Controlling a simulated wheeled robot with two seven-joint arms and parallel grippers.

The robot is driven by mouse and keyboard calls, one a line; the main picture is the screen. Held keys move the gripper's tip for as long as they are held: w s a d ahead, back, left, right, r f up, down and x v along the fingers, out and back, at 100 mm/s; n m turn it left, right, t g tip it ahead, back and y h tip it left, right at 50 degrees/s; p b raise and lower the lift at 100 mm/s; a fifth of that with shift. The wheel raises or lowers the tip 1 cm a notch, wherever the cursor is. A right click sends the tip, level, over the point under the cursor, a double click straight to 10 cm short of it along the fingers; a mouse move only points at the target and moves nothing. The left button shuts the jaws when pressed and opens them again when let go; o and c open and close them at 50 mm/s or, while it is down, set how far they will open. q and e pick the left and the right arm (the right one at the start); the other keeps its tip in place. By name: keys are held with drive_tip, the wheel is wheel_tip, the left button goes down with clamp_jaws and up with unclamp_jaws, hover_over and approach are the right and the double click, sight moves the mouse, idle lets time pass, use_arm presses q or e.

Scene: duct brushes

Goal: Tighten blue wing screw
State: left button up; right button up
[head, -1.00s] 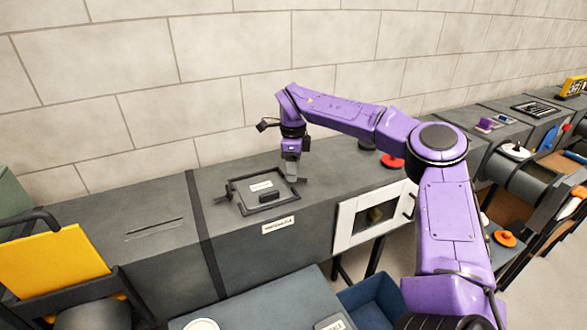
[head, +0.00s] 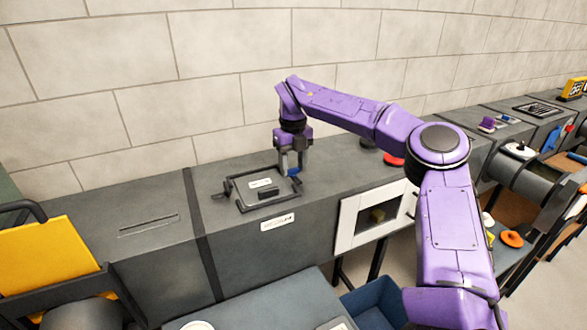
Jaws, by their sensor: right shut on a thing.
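My right gripper (head: 291,170) reaches down to the right edge of a dark rectangular hatch frame (head: 240,207) on top of the grey duct. It is shut on the blue wing screw (head: 294,172), of which only a small blue part shows between and beside the fingers. The rest of the screw is hidden by the gripper. The hatch has a pale label and a black handle (head: 269,191) on it. My left gripper is not in view.
A white-framed window door (head: 347,222) is on the duct's front. A red disc (head: 393,160) and a dark knob lie on the duct to the right, behind my arm. A blue bin (head: 375,305) and a grey table (head: 270,303) stand in front. The duct top left of the hatch is clear, apart from a slot.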

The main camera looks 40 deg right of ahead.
sight(293, 168)
drive_tip(key=m+b, duration=0.1)
drive_tip(key=m, duration=0.2)
drive_tip(key=m+b, duration=0.1)
drive_tip(key=shift+f+m+b, duration=0.3)
drive_tip(key=shift+b, duration=0.05)
drive_tip(key=m+b, duration=0.3)
drive_tip(key=m, duration=0.1)
drive_tip(key=shift+m, duration=0.3)
drive_tip(key=m+b, duration=0.3)
drive_tip(key=m, duration=0.1)
drive_tip(key=shift+r+m+b, duration=0.2)
drive_tip(key=shift+m+b, duration=1.3)
drive_tip(key=shift+m, duration=0.8)
drive_tip(key=o, duration=1.1)
drive_tip(key=shift+c, duration=0.2)
wheel_tip(293, 168, up, 10)
drive_tip(key=p, duration=0.5)
drive_tip(key=shift+r, duration=0.25)
